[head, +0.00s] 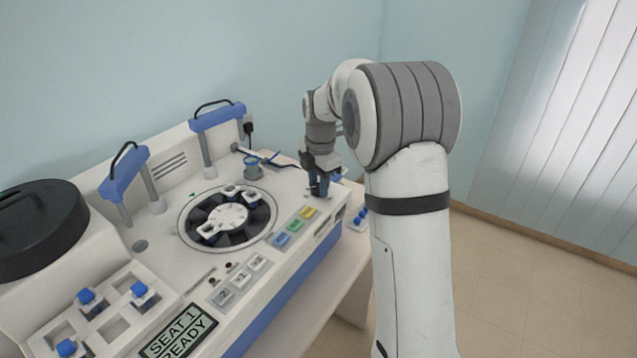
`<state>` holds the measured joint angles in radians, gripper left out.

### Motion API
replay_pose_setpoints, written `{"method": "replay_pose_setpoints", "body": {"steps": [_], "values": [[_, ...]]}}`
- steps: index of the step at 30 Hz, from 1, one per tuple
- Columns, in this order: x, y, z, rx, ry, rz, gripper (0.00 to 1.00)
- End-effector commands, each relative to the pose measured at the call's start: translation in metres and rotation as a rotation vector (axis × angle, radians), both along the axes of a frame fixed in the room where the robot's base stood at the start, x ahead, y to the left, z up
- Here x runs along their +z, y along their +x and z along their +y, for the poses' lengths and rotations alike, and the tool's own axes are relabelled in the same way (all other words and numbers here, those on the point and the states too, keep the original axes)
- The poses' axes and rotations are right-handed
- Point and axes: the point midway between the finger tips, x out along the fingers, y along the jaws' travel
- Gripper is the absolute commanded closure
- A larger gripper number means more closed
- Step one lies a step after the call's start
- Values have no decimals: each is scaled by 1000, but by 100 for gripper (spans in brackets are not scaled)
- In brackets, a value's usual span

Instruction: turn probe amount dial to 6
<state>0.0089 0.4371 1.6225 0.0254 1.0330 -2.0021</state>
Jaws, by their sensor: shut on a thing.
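My gripper (319,187) points down at the right end of the white staining machine's top panel (285,195). It is shut on what appears to be the probe amount dial, low against the panel. The dial is hidden by the fingers, and its markings and setting cannot be read from here. The machine's display (178,333) reads "SEAT 1 READY".
A round dark carousel (228,217) sits left of my gripper. Blue, green and yellow buttons (295,225) lie just in front of it. Two blue-topped arches (217,115) stand behind. A black round lid (38,228) is far left. Floor is clear at right.

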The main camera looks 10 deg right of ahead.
Motion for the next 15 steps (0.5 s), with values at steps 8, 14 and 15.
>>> {"method": "replay_pose_setpoints", "body": {"steps": [8,14,15], "values": [[-1,0,1,-167,2,-1,91],[0,0,1,-352,1,-3,91],[0,0,1,-390,1,-3,91]]}}
